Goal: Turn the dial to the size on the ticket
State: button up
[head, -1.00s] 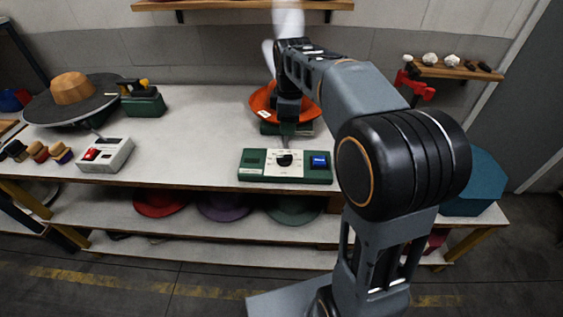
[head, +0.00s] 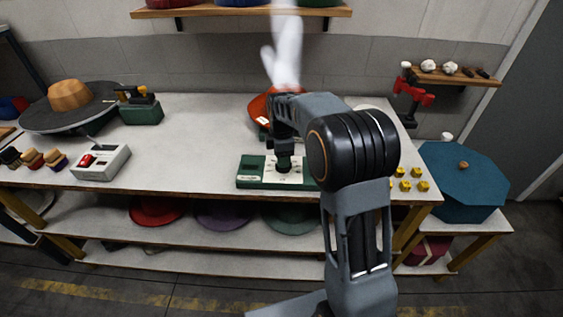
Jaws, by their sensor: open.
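A green control box (head: 251,171) lies near the front edge of the bench, with a white dial plate (head: 295,176) in its middle. My gripper (head: 284,162) points down over the dial plate and is open. The black dial is hidden behind the fingers, so I cannot tell its setting or whether the fingers touch it. The box's right end, with the blue display, is hidden behind my arm. A small white ticket (head: 263,121) shows on the orange hat (head: 258,107) behind; its writing is too small to read.
A white box with a red switch (head: 101,162) stands left on the bench. A tan hat (head: 70,96) sits on a dark round plate, beside a green block (head: 141,112). White steam (head: 287,50) rises behind my arm. Several yellow pieces (head: 404,185) lie at right, near a teal octagonal box (head: 463,182).

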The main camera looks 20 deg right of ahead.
jog(key=shift+f, duration=1.15)
grip_shut()
